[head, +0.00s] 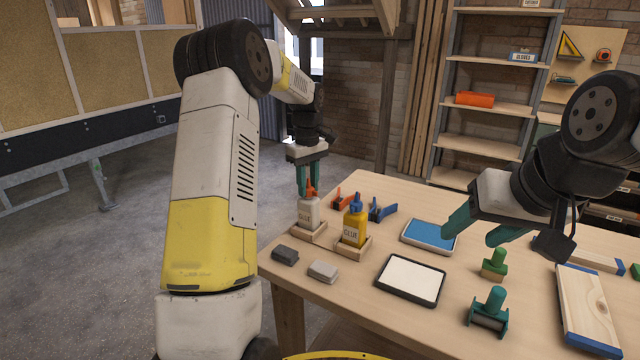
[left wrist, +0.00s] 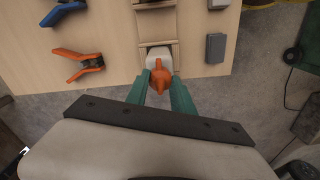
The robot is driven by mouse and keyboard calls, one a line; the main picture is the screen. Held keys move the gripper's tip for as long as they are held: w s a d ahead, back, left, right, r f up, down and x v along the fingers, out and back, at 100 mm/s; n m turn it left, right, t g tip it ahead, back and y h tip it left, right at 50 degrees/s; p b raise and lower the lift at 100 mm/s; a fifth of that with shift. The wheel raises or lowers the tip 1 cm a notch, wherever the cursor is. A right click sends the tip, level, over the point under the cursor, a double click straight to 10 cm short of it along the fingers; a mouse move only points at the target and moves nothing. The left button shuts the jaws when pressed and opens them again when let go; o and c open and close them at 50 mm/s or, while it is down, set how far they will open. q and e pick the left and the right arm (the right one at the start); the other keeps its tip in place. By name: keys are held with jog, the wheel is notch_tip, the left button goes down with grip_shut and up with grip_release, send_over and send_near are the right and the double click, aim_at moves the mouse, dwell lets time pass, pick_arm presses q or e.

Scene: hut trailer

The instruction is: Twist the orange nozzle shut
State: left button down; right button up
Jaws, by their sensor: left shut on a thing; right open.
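The orange nozzle (head: 310,189) tops a white bottle (head: 308,213) that stands upright in a wooden holder (head: 312,233) at the table's left edge. My left gripper (head: 308,184) comes down from above and is shut on the orange nozzle. In the left wrist view the nozzle (left wrist: 161,77) sits between the green fingertips (left wrist: 161,88), with the white bottle (left wrist: 158,55) partly hidden under it. My right gripper (head: 475,232) is open and empty above the table's right half, near the blue pad.
A yellow glue bottle (head: 354,226) with a blue nozzle stands close to the right in its own holder. Orange (head: 343,199) and blue (head: 381,210) clamps lie behind. Dark (head: 285,255) and light (head: 323,271) blocks lie in front. A white-topped tray (head: 411,279) and stamps (head: 489,312) occupy the table's front.

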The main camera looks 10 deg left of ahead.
pick_arm(q)
jog(key=m, duration=0.4)
jog(key=shift+m, duration=0.4)
jog(key=m, duration=0.4)
jog(key=shift+m, duration=0.3)
jog(key=m, duration=0.4)
jog(key=shift+m, duration=2.1)
jog(key=c, duration=1.1)
grip_release()
